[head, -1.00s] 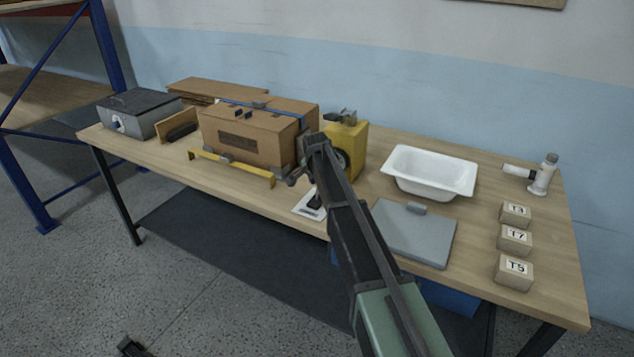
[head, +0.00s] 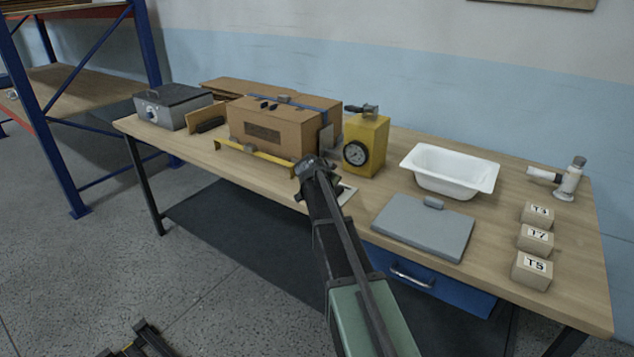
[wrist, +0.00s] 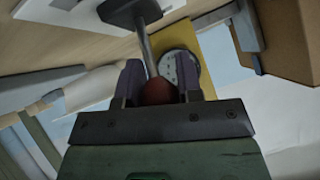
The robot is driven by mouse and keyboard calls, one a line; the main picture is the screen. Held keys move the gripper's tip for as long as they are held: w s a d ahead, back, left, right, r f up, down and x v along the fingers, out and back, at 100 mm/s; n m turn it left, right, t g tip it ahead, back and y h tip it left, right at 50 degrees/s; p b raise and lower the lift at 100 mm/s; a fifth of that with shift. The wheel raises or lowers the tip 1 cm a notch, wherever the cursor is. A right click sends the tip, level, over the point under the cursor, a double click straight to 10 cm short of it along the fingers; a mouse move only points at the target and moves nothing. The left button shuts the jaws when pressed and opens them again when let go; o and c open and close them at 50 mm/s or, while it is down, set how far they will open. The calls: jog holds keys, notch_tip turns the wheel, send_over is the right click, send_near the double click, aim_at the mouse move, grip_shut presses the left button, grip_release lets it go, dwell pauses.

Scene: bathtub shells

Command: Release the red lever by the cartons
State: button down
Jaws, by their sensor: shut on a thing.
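My gripper (head: 308,165) is over the front edge of the table, in front of the cardboard carton (head: 262,133). In the wrist view my gripper (wrist: 160,82) is shut on the red knob (wrist: 158,92) of the lever. The lever's grey metal rod (wrist: 146,50) runs from the knob to a dark base (wrist: 128,10) on a white plate. In the head view part of that white plate (head: 347,193) shows just right of my gripper; my arm hides the rest, with the lever. The carton has a blue strap around it.
A yellow box with a round gauge (head: 367,145) stands right of the carton. A yellow bar (head: 255,163) runs along the carton's front. A grey panel (head: 424,228), a white tub (head: 450,172) and labelled blocks (head: 533,238) are further right. A grey box (head: 172,107) stands at the left end.

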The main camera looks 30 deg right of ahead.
dwell(0.3)
jog(key=c, duration=0.8)
grip_release()
jog(key=p+v, duration=0.6)
jog(key=v, duration=0.5)
jog(key=shift+p, duration=0.35)
jog(key=shift+w+f, duration=0.1)
